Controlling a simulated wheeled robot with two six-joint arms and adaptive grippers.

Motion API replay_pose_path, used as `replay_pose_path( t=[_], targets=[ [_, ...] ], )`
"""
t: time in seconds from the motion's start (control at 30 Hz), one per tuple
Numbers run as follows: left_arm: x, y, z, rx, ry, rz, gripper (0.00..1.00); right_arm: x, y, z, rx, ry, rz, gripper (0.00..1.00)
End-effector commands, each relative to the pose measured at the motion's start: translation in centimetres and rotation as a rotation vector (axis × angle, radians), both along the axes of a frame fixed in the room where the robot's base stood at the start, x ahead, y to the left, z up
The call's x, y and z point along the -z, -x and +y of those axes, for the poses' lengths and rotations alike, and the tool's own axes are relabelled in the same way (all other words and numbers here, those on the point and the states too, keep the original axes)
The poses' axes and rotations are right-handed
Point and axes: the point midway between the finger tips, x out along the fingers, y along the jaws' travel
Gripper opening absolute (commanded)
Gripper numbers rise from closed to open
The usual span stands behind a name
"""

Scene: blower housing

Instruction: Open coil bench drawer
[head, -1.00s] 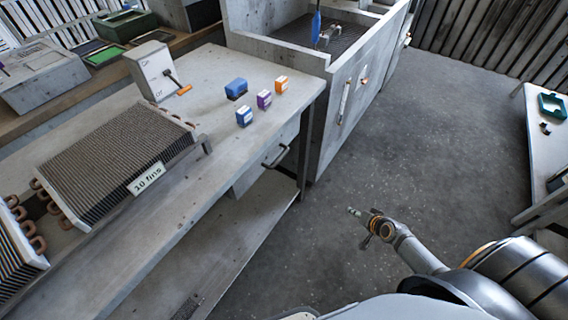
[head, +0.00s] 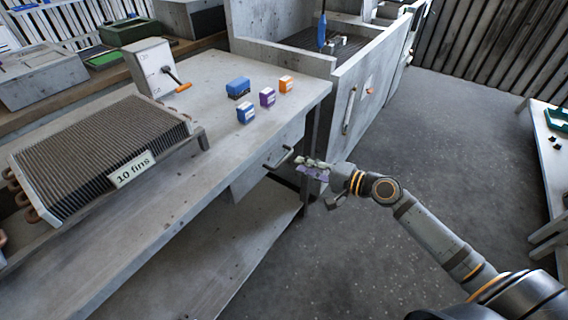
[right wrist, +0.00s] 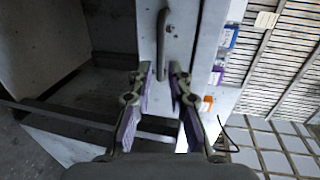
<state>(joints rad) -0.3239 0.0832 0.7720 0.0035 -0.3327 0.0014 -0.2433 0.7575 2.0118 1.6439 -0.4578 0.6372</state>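The coil bench (head: 205,120) is a grey table with a finned coil on top. Its drawer (head: 250,172) sits under the tabletop at the right end and looks closed. The drawer's dark bar handle (head: 279,158) shows in the head view. It also shows in the right wrist view as an upright bar (right wrist: 162,45). My right gripper (head: 308,172) is just right of the handle, apart from it. In the right wrist view its two purple-padded fingers (right wrist: 160,95) are spread, with the handle ahead between them. My left gripper is not in view.
A finned coil (head: 95,150) marked "10 fins", a lever box (head: 150,70) and several small boxes (head: 246,113) stand on the bench. A grey cabinet (head: 360,85) adjoins it. The bench leg (head: 307,155) is close behind my right gripper. The floor (head: 420,170) is clear.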

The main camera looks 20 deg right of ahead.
Motion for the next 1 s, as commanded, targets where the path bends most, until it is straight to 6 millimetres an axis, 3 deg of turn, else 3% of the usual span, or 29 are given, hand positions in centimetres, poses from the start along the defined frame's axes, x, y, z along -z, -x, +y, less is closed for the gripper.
replay_pose_path(
  t=[0.4, 0.8, 0.93, 1.0],
  targets=[
    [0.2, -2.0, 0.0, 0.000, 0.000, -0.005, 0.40, 1.3, -5.0, 3.9, 0.002, -0.006, -0.002, 0.18],
    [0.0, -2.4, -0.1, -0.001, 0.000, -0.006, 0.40, 1.4, -5.8, 4.5, 0.000, -0.002, 0.001, 0.18],
    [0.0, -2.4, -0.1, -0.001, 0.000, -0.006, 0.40, 1.4, -5.8, 4.5, 0.000, -0.002, 0.001, 0.02],
    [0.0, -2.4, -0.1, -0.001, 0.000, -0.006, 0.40, 1.4, -5.7, 4.5, 0.000, -0.002, 0.001, 0.00]
  ],
)
